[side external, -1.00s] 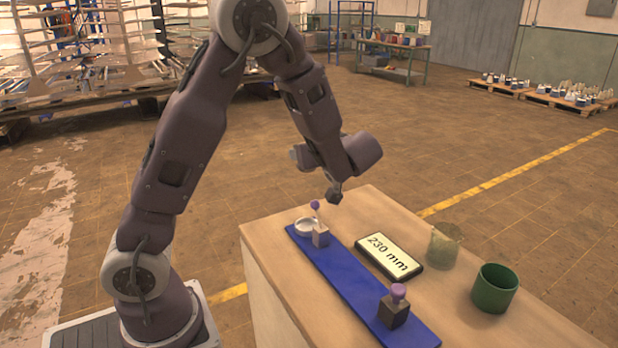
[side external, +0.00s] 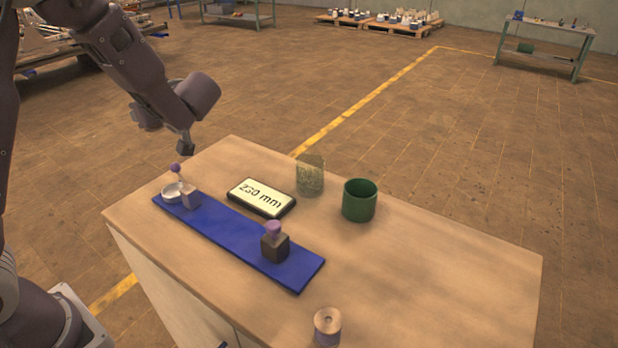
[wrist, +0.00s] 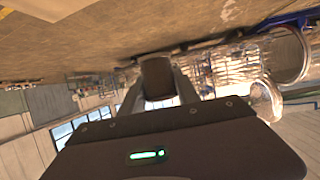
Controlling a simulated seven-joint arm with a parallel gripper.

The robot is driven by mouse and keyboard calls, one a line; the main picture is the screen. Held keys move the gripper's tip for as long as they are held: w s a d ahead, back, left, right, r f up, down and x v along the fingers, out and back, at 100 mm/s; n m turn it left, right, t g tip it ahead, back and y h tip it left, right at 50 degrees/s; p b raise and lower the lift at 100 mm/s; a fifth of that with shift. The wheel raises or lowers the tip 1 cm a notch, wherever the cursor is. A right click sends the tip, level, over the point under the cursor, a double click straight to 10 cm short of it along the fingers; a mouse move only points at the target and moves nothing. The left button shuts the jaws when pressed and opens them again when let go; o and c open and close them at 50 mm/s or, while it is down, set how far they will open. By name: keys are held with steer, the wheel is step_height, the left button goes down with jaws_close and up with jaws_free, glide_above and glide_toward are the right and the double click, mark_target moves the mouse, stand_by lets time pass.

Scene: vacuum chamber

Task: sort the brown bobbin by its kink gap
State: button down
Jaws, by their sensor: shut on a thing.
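My gripper (side external: 186,146) is above the far left end of the table. It is shut on a dark brown piece, which shows between the grey fingers in the wrist view (wrist: 158,78). I cannot tell its full shape. A bobbin (side external: 327,325) with a tan top and a purple-grey body stands upright at the table's near edge, apart from the gripper. A blue board (side external: 225,232) carries a grey block (side external: 190,196), a purple ball (side external: 175,168), a pale ring-like dish (side external: 174,192) and a dark block with a purple knob (side external: 275,246). A display (side external: 261,197) reads 230 mm.
A translucent greenish cup (side external: 310,178) and an opaque green cup (side external: 359,202) stand behind and right of the display. The table's right side (side external: 450,270) is clear. The purple ball stands close below my gripper.

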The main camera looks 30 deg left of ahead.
stand_by(0.3)
steer(key=w+d+m+t+h, duration=0.1)
steer(key=w+d+m+t, duration=0.25)
steer(key=w, duration=0.45)
steer(key=m+t+h, duration=0.8)
steer(key=m+h, duration=0.1)
steer(key=m, duration=0.1)
glide_above(310, 175)
steer(key=w+a, duration=0.2)
steer(key=w, duration=0.1)
step_height(310, 175, down, 3)
step_height(310, 175, down, 9)
steer(key=shift+s, duration=0.1)
steer(key=c, duration=0.8)
jaws_free()
steer(key=shift+r, duration=0.2)
